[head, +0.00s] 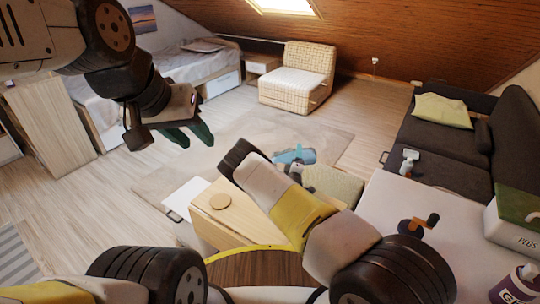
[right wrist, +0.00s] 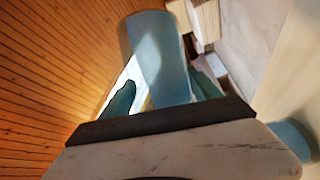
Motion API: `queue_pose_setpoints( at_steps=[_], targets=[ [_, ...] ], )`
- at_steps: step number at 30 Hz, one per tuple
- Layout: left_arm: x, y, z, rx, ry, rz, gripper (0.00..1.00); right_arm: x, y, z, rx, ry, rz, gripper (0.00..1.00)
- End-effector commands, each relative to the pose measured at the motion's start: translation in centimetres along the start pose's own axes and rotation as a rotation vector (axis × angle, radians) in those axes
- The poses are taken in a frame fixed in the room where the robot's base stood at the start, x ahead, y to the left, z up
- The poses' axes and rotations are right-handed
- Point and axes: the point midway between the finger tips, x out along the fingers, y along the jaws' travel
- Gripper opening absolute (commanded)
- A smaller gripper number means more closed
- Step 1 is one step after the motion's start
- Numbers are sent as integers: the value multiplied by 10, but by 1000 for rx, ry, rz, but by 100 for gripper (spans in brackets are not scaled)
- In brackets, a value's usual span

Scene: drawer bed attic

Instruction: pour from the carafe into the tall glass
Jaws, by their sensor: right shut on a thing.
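The light-blue carafe (right wrist: 160,60) fills the middle of the right wrist view, between the teal fingers of my right gripper (right wrist: 165,95), which is shut on it. In the head view a light-blue shape that looks like the carafe (head: 293,155) lies tilted, nearly level, beyond my right arm; the right gripper there is mostly hidden. My left gripper (head: 192,136) hangs at upper left in the head view, its teal fingers apart and empty. I cannot make out the tall glass. A second blue piece (right wrist: 292,140) shows at the wrist view's right edge; I cannot tell what it is.
A white table (head: 385,200) at right bears a black-and-orange object (head: 418,225), a pegs box (head: 515,225) and a purple bottle (head: 515,285). A dark sofa (head: 440,150) stands behind. Open floor lies left.

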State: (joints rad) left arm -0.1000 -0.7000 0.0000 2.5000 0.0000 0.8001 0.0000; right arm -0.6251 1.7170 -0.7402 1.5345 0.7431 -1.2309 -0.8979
Motion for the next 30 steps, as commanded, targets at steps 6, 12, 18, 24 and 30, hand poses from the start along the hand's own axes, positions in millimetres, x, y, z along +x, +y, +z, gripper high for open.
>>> queue_pose_setpoints(
  at_steps=[6, 12, 18, 24, 30],
  targets=[
    [0, 0, 0, 0, 0, 0, 36, 0, 1, -1, -6, 2, 4, 15],
    [0, 0, 0, 0, 0, 0, 36, 0, 2, -1, -12, 3, 7, 15],
    [0, 0, 0, 0, 0, 0, 36, 0, 3, -1, -18, 4, 9, 15],
    [0, 0, 0, 0, 0, 0, 36, 0, 3, -1, -23, 5, 11, 15],
    [0, 0, 0, 0, 0, 0, 36, 0, 4, -2, -28, 6, 13, 15]
  ],
)
